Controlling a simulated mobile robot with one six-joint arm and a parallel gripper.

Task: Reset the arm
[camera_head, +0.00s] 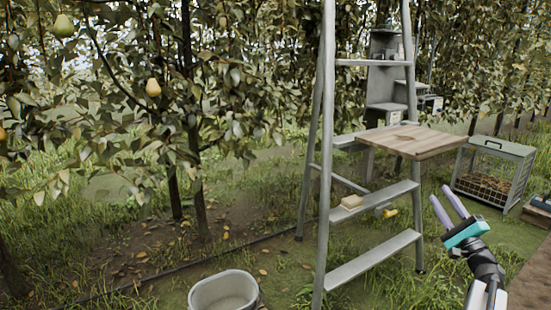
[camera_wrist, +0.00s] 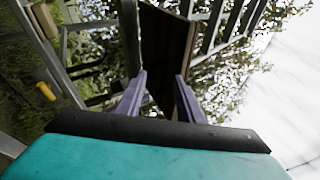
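My gripper (camera_head: 448,212) is at the lower right of the head view, in front of and to the right of the stepladder (camera_head: 327,160). Its two purple fingers point up and to the left, apart from each other, with nothing between them. In the wrist view my gripper (camera_wrist: 158,95) also shows its fingers spread and empty. Beyond them is the dark underside of the wooden board (camera_wrist: 166,45). In the head view the wooden board (camera_head: 415,142) lies on the ladder, above and to the left of my gripper.
A pale block (camera_head: 351,202) lies on a ladder step, with a small yellow object (camera_head: 390,213) near it. A grey bucket (camera_head: 223,291) stands at the bottom. A wire-sided crate (camera_head: 497,170) is at right. Pears (camera_head: 153,87) hang in the trees at left.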

